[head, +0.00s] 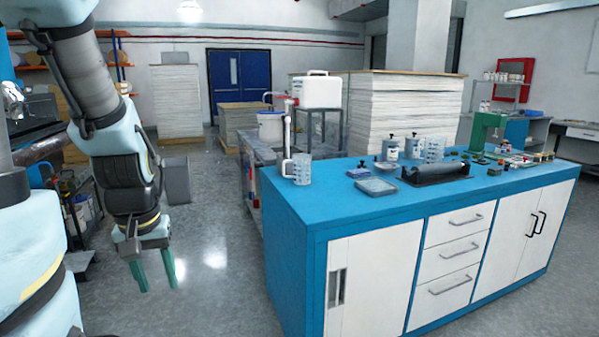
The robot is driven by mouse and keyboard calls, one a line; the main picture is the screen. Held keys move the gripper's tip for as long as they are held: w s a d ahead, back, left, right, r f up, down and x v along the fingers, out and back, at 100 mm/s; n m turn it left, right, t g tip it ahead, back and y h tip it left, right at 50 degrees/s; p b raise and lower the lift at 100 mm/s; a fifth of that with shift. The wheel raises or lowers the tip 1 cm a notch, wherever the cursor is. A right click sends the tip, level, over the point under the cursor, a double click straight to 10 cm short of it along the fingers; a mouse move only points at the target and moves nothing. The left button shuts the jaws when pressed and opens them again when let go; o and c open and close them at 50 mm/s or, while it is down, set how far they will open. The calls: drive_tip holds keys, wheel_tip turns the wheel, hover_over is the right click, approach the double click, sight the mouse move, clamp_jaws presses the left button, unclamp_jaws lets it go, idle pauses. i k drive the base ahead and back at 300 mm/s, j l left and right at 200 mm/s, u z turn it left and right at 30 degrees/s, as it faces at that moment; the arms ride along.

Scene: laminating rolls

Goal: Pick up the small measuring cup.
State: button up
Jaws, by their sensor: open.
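A clear measuring cup (302,169) with blue markings stands upright at the back left corner of the blue bench top (335,205). A second clear measuring vessel (434,149) stands farther right on the bench. I cannot tell for sure from size which is the small one. My gripper (158,283) hangs pointing down over the floor, left of the bench and well apart from both cups. Its two green fingers are apart, with nothing between them.
Pump bottles (390,149), a black roller in a tray (437,175), a clear shallow dish (377,187) and a green press (486,131) stand on the bench. A grey side table with a white canister (318,90) is behind.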

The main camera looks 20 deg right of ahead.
sight(301, 162)
drive_tip(key=i+z, duration=0.2)
drive_tip(key=i, duration=0.35)
drive_tip(key=i+z, duration=0.2)
drive_tip(key=i, duration=0.35)
drive_tip(key=i+j+z, duration=0.25)
drive_tip(key=i, duration=0.3)
drive_tip(key=i+j+z, duration=0.2)
drive_tip(key=i, duration=0.35)
